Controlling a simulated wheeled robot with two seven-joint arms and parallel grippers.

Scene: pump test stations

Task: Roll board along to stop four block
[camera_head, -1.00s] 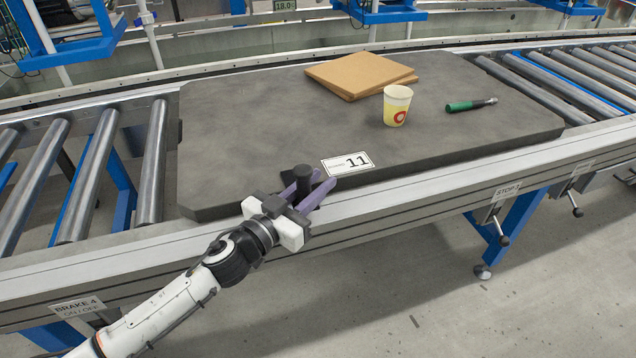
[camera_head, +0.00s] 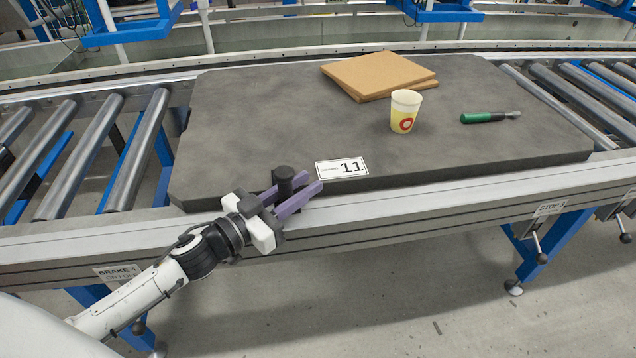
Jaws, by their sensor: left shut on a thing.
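The dark grey board (camera_head: 270,110) lies flat on the roller conveyor and carries a white label (camera_head: 341,168) reading 11 at its near edge. My left gripper (camera_head: 297,191) is at the board's near edge, left of the label, with its purple fingers shut around a short black upright post (camera_head: 284,177) there. A sign reading STOP, its number unclear, (camera_head: 550,207) is on the front rail at right, with a lever (camera_head: 541,257) below it. A BRAKE 4 sign (camera_head: 119,272) is on the rail at lower left. No stop block can be made out. My right gripper does not show.
On the board stand a yellow and white cup (camera_head: 405,112), brown flat sheets (camera_head: 378,75) and a green-handled tool (camera_head: 489,117). Bare rollers (camera_head: 80,160) show left of the board and more (camera_head: 585,95) right of it. Blue station frames stand behind the conveyor.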

